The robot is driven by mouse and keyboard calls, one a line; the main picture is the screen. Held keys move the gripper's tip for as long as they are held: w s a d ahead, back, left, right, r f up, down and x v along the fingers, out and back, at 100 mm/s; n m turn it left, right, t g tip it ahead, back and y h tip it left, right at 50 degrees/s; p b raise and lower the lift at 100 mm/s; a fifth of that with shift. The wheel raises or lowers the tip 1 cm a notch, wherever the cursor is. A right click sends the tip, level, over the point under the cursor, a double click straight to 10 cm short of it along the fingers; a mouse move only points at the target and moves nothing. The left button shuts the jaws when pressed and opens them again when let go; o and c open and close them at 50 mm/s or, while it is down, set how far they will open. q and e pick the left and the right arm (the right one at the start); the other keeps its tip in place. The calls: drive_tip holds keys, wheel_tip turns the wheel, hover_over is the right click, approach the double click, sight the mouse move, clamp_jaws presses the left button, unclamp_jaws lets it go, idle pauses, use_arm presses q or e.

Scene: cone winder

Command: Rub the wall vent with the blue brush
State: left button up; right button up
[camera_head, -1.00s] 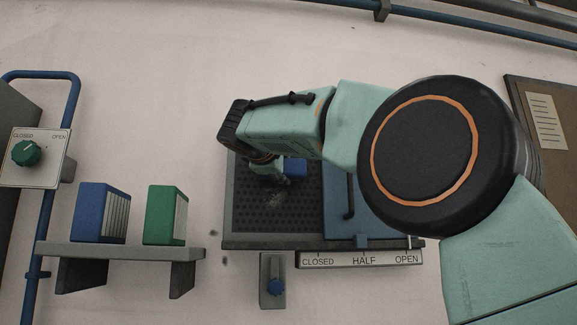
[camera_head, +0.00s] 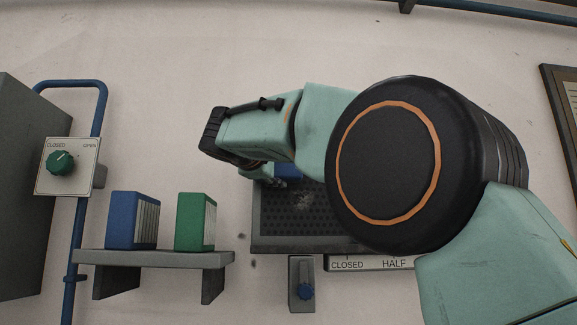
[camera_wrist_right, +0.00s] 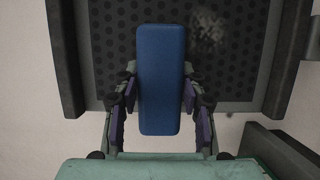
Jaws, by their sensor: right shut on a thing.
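The wall vent (camera_head: 275,222) is a dark panel with rows of small holes, and a pale smudge (camera_head: 305,203) marks its upper part. My right gripper (camera_head: 270,177) is at the vent's upper left, shut on a blue brush (camera_head: 288,171). In the right wrist view the blue brush (camera_wrist_right: 161,80) stands between the two fingers, in front of the vent (camera_wrist_right: 100,60). The smudge (camera_wrist_right: 208,30) lies to its upper right there. The bristles are hidden, so I cannot tell whether they touch the vent. My right arm hides the vent's right side. My left gripper is not in view.
A grey shelf (camera_head: 150,258) at left carries a blue block (camera_head: 122,220) and a green block (camera_head: 190,222) with striped sides. A green knob (camera_head: 61,162) is on a plate beside a blue pipe.

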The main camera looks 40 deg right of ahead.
drive_tip(key=shift+w+a+r, duration=0.1)
drive_tip(key=shift+w+a, duration=0.05)
drive_tip(key=shift+a, duration=0.1)
drive_tip(key=shift+d, duration=0.1)
drive_tip(key=shift+s, duration=0.3)
drive_tip(key=shift+s+a+f+b, duration=0.2)
drive_tip(key=shift+s+a+b, duration=0.1)
drive_tip(key=shift+s+b, duration=0.3)
drive_tip(key=shift+s+b+v, duration=0.2)
drive_tip(key=shift+b+v, duration=0.45)
drive_tip(key=shift+v, duration=0.55)
drive_tip(key=shift+s+a+r+b, duration=0.15)
drive_tip(key=shift+s+b, duration=0.25)
drive_tip(key=shift+s, duration=0.45)
drive_tip(key=shift+w+a, duration=0.1)
